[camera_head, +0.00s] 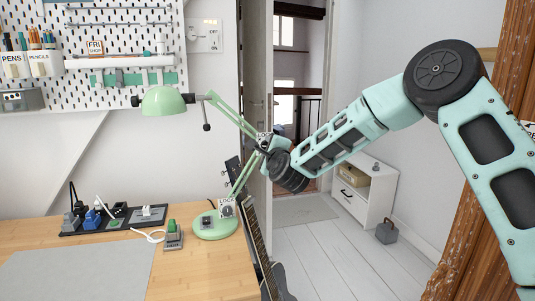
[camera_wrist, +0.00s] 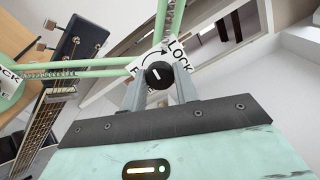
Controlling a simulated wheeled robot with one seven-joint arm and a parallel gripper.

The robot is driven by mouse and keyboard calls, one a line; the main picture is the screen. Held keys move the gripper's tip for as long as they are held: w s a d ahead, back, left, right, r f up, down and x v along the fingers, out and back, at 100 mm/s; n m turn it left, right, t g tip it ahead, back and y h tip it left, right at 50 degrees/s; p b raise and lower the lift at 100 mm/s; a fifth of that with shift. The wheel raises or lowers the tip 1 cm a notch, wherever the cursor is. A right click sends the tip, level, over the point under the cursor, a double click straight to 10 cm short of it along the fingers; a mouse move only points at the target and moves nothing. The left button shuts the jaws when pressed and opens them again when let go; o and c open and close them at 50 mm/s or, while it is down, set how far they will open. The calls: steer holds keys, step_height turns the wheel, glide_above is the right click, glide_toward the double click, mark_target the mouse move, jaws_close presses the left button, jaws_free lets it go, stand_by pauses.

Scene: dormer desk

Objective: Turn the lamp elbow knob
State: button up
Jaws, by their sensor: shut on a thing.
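The green desk lamp (camera_head: 165,101) stands at the desk's right edge. Its shade hangs to the left, and its upper and lower arms meet at an elbow beside my gripper (camera_head: 267,144). In the wrist view the black round elbow knob (camera_wrist: 158,75) bears a short white mark and sits before a white plate with a curved arrow. The plate reads LOCK (camera_wrist: 177,52) at the upper right; other lettering at the lower left is mostly hidden. My gripper (camera_wrist: 160,82) is shut on the knob, one grey finger on each side.
A guitar (camera_head: 262,250) leans by the desk's right edge, below the lamp elbow. The wooden desk (camera_head: 195,270) holds a dark tray (camera_head: 100,227) of small items and a green-topped block (camera_head: 173,235). An open door (camera_head: 257,60) stands behind the elbow. A white cabinet (camera_head: 370,205) is at right.

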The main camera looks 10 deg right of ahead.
steer(key=shift+n+b, duration=1.6)
steer(key=shift+n, duration=2.3)
steer(key=o, duration=1)
steer(key=s+b, duration=0.1)
steer(key=s, duration=1.6)
steer(key=shift+s, duration=0.25)
